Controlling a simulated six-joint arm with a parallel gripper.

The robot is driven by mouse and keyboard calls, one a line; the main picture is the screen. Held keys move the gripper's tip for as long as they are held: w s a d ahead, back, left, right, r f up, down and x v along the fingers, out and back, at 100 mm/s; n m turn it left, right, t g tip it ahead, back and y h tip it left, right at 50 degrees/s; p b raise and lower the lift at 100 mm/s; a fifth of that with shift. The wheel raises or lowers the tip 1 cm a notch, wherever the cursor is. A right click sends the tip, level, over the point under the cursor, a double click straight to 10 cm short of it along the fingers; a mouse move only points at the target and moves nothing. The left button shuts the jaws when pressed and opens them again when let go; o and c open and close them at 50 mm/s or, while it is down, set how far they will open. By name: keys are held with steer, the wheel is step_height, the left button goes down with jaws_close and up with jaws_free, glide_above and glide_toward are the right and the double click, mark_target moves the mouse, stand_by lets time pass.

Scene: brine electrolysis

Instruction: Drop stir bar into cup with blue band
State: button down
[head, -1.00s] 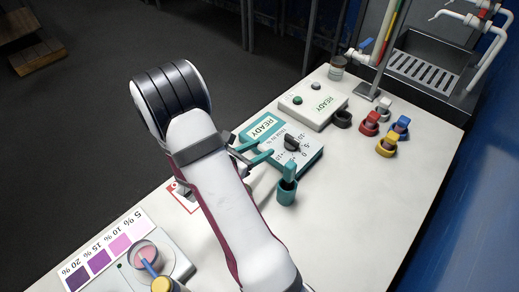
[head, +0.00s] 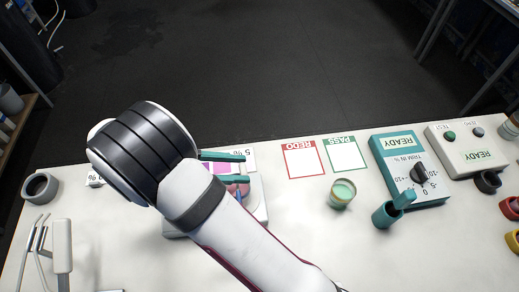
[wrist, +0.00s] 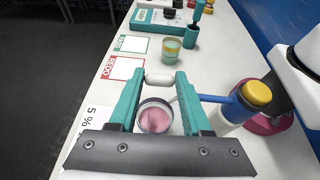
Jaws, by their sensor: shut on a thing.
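My gripper (wrist: 160,76) has teal fingers shut on a small white stir bar (wrist: 158,79) at their tips in the wrist view. A cup of pink liquid (wrist: 155,119) shows between the fingers, below them in the picture; its rim looks dark bluish, but I cannot clearly make out a band. In the head view my gripper (head: 228,168) is over this pink cup (head: 239,190), which is partly hidden, and the bar cannot be made out. Another cup, with pale green liquid (head: 342,193), stands apart to the right; it also shows in the wrist view (wrist: 171,50).
The pink cup stands on a pale device (head: 260,208). A yellow-capped bottle (wrist: 257,93) and a blue stick (wrist: 215,99) are close on the right in the wrist view. REDO (head: 304,159) and PASS (head: 345,154) cards and a teal trim box (head: 408,165) lie further right.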

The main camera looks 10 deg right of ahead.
step_height(320, 180, down, 5)
steer(key=shift+f, duration=0.2)
steer(key=shift+c, duration=1.4)
jaws_free()
steer(key=v, duration=1.5)
steer(key=shift+a, duration=0.4)
